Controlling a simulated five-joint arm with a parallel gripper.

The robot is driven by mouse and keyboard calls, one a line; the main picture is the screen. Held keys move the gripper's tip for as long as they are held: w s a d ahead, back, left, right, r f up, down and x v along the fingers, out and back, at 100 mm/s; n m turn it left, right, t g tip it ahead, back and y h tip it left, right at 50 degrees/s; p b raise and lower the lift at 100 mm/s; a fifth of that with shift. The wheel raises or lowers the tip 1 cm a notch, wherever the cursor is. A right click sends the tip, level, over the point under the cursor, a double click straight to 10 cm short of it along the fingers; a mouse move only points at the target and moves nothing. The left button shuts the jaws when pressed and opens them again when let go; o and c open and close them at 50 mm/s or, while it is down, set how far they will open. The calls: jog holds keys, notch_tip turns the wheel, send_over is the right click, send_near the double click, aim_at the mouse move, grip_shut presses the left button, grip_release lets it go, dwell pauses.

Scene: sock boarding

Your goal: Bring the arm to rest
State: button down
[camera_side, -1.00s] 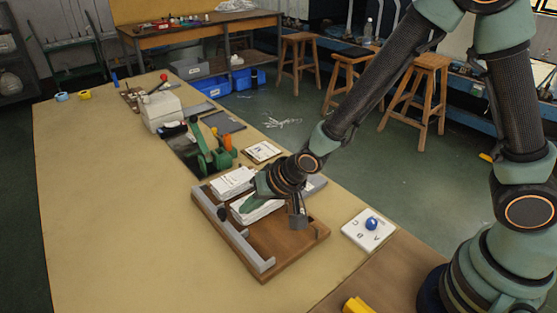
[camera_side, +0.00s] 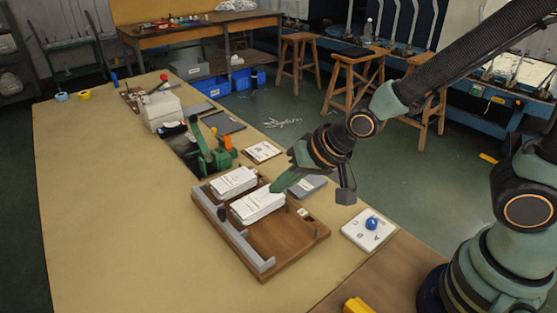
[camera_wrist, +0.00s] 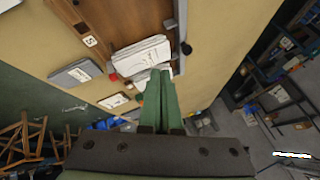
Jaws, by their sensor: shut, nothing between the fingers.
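My gripper (camera_side: 279,187) is shut and empty. In the side view its green fingers point down and left, just above the right end of the nearer stack of white cards or papers (camera_side: 257,204). I cannot tell whether the tips touch the stack. In the wrist view the gripper (camera_wrist: 160,76) shows its two green fingers side by side, with the white stack (camera_wrist: 140,56) just beyond the tips.
The wooden tray (camera_side: 290,237) holds two white stacks and has a grey rail (camera_side: 246,246) along its front left side. A white board with a blue knob (camera_side: 371,223) lies to the right. A green device (camera_side: 213,156) stands behind. The table's left part is clear.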

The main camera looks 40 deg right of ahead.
jog(key=s+d+r+n+h, duration=0.1)
jog(key=s+d+r+n, duration=0.1)
jog(key=d+r, duration=0.3)
jog(key=s+d+r+n+g+h, duration=0.1)
jog(key=s+d+r+n, duration=0.1)
jog(key=s+d+r, duration=0.3)
jog(key=d+r, duration=0.1)
jog(key=d, duration=0.3)
jog(key=shift+d+h, duration=0.3)
jog(key=shift+h, duration=0.1)
jog(key=shift+r, duration=0.1)
